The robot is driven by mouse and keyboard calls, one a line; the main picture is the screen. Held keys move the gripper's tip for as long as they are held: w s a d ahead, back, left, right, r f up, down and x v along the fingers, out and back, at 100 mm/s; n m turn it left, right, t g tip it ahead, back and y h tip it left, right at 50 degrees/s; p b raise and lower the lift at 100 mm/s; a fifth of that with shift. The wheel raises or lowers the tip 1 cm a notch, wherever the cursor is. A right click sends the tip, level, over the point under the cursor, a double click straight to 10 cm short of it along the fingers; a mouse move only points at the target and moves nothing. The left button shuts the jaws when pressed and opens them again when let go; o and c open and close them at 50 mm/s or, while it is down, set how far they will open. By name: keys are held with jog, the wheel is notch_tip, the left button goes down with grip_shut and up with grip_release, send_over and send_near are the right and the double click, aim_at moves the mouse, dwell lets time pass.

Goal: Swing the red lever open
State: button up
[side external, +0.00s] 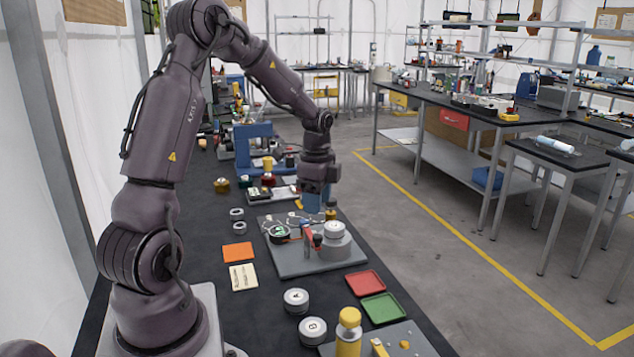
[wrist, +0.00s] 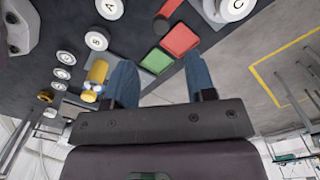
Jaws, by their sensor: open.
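The red lever (side external: 307,238) stands on a grey base plate (side external: 290,266) in the side view, just left of a grey cylinder with a white top (side external: 334,232). A small red-tipped part sits beside it. In the wrist view, a reddish piece (wrist: 170,8) at the top edge looks like the lever, but it is cut off and I cannot be sure. My gripper (side external: 320,212) hangs above the far side of the plate, behind the lever, with blue fingers pointing down. Its fingers are spread and empty in the wrist view (wrist: 160,78). I see no contact with the lever.
A red tray (side external: 365,283) and a green tray (side external: 386,307) lie in front of the plate. White-topped cylinders marked A (side external: 296,299) and B (side external: 312,328) stand nearby. A yellow post (side external: 348,335) is at the front. An orange card (side external: 238,252) lies left.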

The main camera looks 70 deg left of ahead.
jog(key=shift+r, duration=2.3)
